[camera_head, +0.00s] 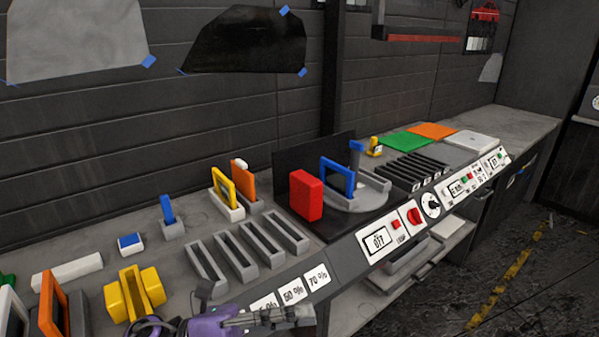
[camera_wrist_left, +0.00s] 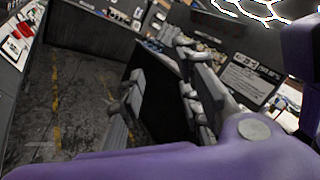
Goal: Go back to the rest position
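My left gripper (camera_head: 275,316) shows at the bottom edge of the head view, with its purple wrist, in front of the bench and over the percentage labels. In the left wrist view my left gripper (camera_wrist_left: 162,105) has its two grey fingers apart with nothing between them. The floor and a dark cabinet lie beyond. My right gripper is in neither view. A blue frame (camera_head: 338,177) stands upright in the round grey holder on the bench, beside a red block (camera_head: 306,195).
The bench carries a yellow frame (camera_head: 224,188), an orange frame (camera_head: 52,303), empty grey slotted holders (camera_head: 235,256) and a yellow clamp-like piece (camera_head: 133,294). A control panel (camera_head: 432,206) runs along the front edge. Open floor (camera_head: 500,270) lies at the right.

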